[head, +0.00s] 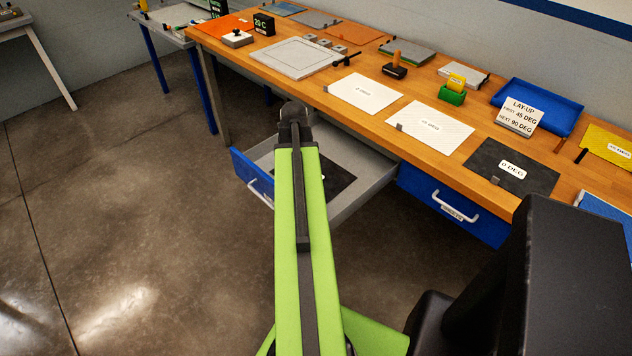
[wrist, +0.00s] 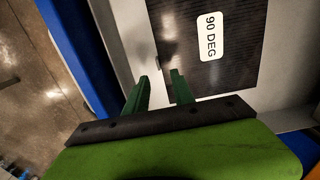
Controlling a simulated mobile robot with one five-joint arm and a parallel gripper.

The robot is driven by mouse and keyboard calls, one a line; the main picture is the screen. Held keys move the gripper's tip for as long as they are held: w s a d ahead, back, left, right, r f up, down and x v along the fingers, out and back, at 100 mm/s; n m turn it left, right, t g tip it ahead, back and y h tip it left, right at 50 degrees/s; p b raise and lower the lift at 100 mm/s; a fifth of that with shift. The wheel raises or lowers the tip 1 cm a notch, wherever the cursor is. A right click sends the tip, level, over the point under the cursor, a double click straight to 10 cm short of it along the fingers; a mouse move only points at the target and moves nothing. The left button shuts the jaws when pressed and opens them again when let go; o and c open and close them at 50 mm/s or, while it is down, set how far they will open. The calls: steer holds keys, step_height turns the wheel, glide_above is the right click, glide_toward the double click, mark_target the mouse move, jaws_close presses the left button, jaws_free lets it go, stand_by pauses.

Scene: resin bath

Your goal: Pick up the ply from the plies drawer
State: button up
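The plies drawer (head: 367,192) stands open under the workbench, with a grey inside and a blue front. A black ply (head: 342,182) lies flat in it, partly hidden behind my green arm. In the wrist view the ply (wrist: 240,55) shows a white "90 DEG" label and lies on the pale drawer floor. My gripper (wrist: 160,76) is open and empty, its two green fingers apart. The fingertips appear over the drawer floor and the near edge of the ply; their height above it is hard to tell. In the head view my arm hides the gripper.
A second blue drawer (head: 452,207) to the right is closed. On the bench (head: 330,107) lie white sheets (head: 430,127), a black "0 DEG" ply (head: 490,160), a pale plate (head: 296,58), a blue tray (head: 560,110) and a lay-up sign (head: 519,115). Floor to the left is clear.

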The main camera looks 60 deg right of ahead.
steer(key=f+b, duration=0.5)
steer(key=shift+w+d+f, duration=0.15)
steer(key=shift+w+f, duration=0.05)
steer(key=shift+w, duration=0.2)
steer(key=shift+r, duration=0.2)
jaws_close()
